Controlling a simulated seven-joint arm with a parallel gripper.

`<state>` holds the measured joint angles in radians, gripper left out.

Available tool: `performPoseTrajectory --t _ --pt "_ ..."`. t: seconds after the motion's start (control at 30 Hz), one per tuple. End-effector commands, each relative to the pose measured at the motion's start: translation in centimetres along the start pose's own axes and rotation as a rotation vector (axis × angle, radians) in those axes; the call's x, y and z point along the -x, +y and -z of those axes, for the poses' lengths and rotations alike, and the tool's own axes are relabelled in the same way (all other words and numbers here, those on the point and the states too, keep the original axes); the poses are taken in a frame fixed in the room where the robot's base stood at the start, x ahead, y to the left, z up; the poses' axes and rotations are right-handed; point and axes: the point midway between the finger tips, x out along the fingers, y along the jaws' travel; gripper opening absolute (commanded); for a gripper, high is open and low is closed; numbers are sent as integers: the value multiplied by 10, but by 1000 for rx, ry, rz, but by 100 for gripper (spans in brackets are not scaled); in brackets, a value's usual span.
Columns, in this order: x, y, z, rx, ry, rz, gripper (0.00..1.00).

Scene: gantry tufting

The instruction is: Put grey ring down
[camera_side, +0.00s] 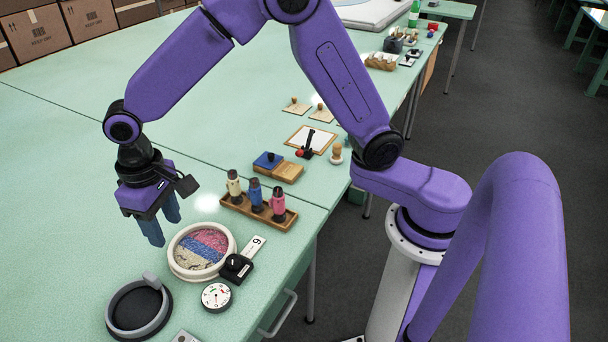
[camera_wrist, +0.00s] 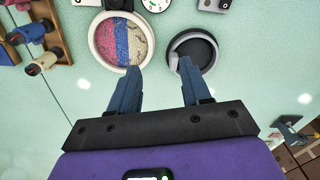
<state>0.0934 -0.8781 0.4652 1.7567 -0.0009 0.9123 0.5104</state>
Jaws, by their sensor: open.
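The grey ring (camera_side: 112,318) lies at the front of the green table, with a dark surface inside it and a pale grey knob at its rim. It also shows in the wrist view (camera_wrist: 212,49), right of the cream hoop. My gripper (camera_side: 163,229) is open and empty above the table, behind the ring and apart from it. In the wrist view, nothing is between my spread fingers (camera_wrist: 159,68).
A cream round hoop (camera_side: 174,264) with pink, blue and cream tufted bands sits beside the ring. A white dial (camera_side: 216,296) and a black device (camera_side: 236,267) stand close by. A wooden rack (camera_side: 252,212) holds three bottles. The table's left side is clear.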

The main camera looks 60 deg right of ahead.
Motion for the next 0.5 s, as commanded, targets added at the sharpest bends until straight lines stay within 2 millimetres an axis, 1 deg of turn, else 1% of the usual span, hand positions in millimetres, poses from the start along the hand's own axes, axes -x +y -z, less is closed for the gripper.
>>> performPoseTrajectory --t 0.03,0.17,0.2,0.33,0.4,0.47,0.5 --pt "10 8 -19 52 4 3 48" --pt "27 26 -66 191 7 5 48" --pt "32 31 -80 233 9 6 48" --pt "43 53 -130 372 12 9 48" --pt "47 66 -157 448 14 10 48" --pt "50 77 -180 511 16 11 48" --pt "50 84 -196 554 16 11 48"
